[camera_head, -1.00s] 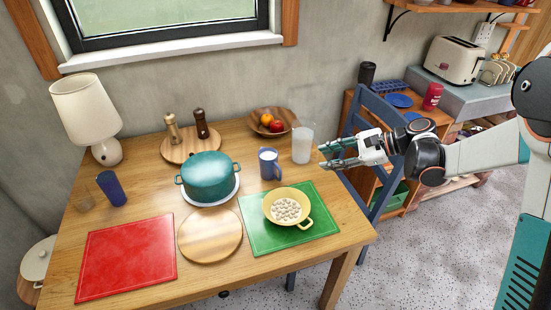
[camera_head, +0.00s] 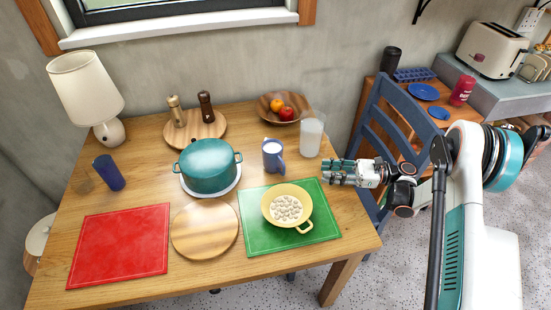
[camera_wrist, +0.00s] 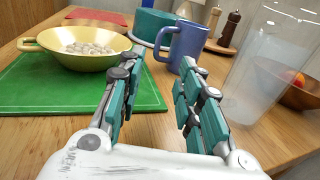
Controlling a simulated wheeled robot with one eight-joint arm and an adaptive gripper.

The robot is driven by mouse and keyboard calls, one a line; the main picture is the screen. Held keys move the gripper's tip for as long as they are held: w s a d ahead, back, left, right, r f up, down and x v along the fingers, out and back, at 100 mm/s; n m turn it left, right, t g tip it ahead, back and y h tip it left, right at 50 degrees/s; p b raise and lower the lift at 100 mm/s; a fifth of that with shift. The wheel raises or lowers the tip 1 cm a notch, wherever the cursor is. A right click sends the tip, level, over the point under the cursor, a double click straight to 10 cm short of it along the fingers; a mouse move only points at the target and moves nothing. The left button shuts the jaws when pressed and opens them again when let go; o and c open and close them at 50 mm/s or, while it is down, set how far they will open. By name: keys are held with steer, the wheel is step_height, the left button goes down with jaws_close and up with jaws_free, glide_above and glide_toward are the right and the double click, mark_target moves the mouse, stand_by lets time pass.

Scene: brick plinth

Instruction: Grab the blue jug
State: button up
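The blue jug (camera_head: 268,156) stands upright on the wooden table, behind the green mat, with its handle on the right and a pale top or contents. In the wrist view the jug (camera_wrist: 190,44) is ahead, just past the fingertips, with its handle to the left. My gripper (camera_head: 326,172) is at the table's right edge, to the right of and nearer than the jug. Its fingers (camera_wrist: 163,64) are spread apart with nothing between them; a gap to the jug shows in the head view.
A frosted pitcher (camera_head: 312,138) stands right of the jug, close to the gripper's path side. A yellow pan (camera_head: 289,188) sits on the green mat (camera_head: 258,240). A teal pot (camera_head: 208,168) is left of the jug. A blue chair (camera_head: 370,125) stands at the table's right.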

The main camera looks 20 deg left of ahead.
steer(key=b, duration=0.2)
glide_toward(276, 161)
steer(key=s, duration=0.1)
steer(key=s+d, duration=0.1)
steer(key=s, duration=0.1)
steer(key=x, duration=0.1)
steer(key=b+x, duration=0.1)
steer(key=x, duration=0.1)
steer(key=b+x, duration=0.1)
steer(key=x, duration=0.1)
steer(key=shift+s+f, duration=0.1)
steer(key=shift+f, duration=0.2)
steer(key=shift+r, duration=0.1)
jaws_close()
